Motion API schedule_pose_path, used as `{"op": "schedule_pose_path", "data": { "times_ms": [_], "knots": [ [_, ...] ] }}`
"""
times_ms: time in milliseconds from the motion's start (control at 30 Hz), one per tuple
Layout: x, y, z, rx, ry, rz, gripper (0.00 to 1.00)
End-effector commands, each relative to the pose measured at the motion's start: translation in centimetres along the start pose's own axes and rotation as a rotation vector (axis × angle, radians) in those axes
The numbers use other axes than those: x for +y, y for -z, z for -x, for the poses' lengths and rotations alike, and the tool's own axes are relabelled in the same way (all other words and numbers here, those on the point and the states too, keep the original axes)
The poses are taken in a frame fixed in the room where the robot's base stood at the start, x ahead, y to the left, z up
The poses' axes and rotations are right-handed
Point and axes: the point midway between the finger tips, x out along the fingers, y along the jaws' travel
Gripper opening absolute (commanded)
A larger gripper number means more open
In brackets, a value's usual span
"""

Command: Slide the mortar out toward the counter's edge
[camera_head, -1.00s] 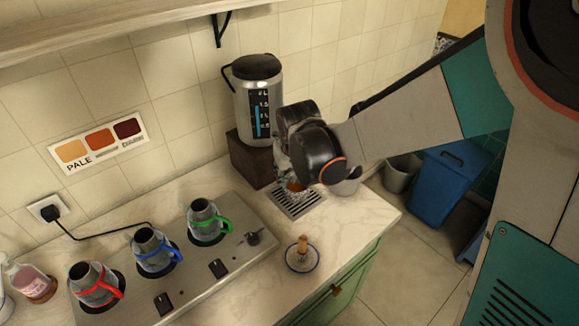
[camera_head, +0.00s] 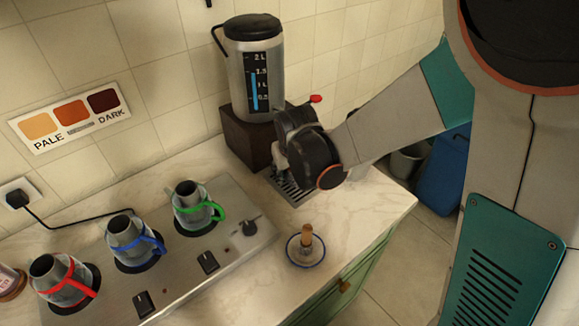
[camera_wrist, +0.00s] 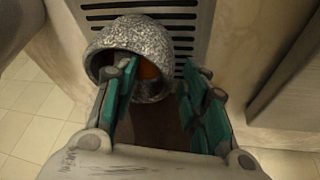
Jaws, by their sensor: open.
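The right finger is to the right of the bowl. In the head view my black wrist (camera_head: 320,160) is over the counter's right end, and my fingers and the mortar are hidden behind it.
The samovar (camera_head: 255,70) stands on a dark block (camera_head: 245,138) behind my wrist. The drip grate (camera_head: 290,188) is below it. A saucer with a small brown-handled item (camera_head: 306,245) sits near the counter's front edge. Several banded pots stand on the hob (camera_head: 180,262) at left.

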Motion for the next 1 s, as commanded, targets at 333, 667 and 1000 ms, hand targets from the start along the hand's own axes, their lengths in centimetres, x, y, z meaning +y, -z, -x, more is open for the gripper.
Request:
{"op": "schedule_pose_path", "data": {
  "times_ms": [333,667,1000],
  "knots": [
    [-0.08,-0.14,-0.27,0.000,0.000,0.000,0.40],
    [-0.09,-0.16,-0.28,0.000,0.000,0.000,0.00],
    [0.03,-0.17,-0.34,-0.002,0.000,0.000,0.00]
  ]
}}
